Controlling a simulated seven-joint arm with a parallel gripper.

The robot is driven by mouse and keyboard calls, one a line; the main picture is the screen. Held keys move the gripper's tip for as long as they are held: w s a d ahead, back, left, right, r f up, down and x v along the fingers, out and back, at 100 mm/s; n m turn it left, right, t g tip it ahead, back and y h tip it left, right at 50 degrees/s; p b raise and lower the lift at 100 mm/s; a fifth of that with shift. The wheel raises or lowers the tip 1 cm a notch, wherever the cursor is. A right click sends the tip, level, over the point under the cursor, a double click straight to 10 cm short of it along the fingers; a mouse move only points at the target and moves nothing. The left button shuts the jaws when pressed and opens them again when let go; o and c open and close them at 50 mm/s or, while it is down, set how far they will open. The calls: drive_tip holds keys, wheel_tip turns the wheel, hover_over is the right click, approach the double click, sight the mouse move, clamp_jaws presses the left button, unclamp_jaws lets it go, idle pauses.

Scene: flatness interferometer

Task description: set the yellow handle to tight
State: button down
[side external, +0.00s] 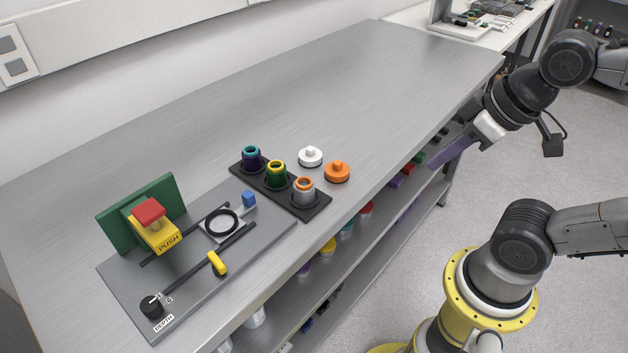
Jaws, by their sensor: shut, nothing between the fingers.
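The yellow handle (217,263) is a small rounded grip on a long dark rail, at the front side of a grey base plate (195,300) on the bench. It sits partway along the rail, right of the black knob. I see no legible "tight" mark near it. My gripper (436,164), with long purple fingers, is shut and empty. It is far to the right of the handle, beyond the bench's front edge, and touches nothing that I can see.
On the plate are a yellow PUSH block with red top (150,212), a green upright panel (178,188), a ringed lens (221,222), a blue block (249,198) and a DEPTH knob (151,306). A black rack (315,208) of cups and two loose caps stand right. The bench's back is clear.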

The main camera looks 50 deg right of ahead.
drive_tip(key=c, duration=1.4)
unclamp_jaws()
drive_tip(key=shift+m, duration=0.4)
drive_tip(key=o, duration=0.5)
drive_tip(key=shift+c, duration=0.2)
drive_tip(key=shift+o, duration=0.4)
drive_tip(key=shift+m, duration=0.3)
drive_tip(key=w+a+r+m, duration=0.2)
drive_tip(key=w+r+m, duration=0.3)
drive_tip(key=r, duration=0.4)
drive_tip(key=w+a+r+n+g+y, duration=0.1)
drive_tip(key=w+a+r+g, duration=0.25)
drive_tip(key=w+a, duration=0.65)
drive_tip(key=n+g+h, duration=0.1)
drive_tip(key=n+g, duration=0.1)
drive_tip(key=n, duration=0.1)
hover_over(216, 259)
wheel_tip(216, 259, down, 12)
wheel_tip(216, 259, down, 13)
drive_tip(key=shift+r, duration=0.1)
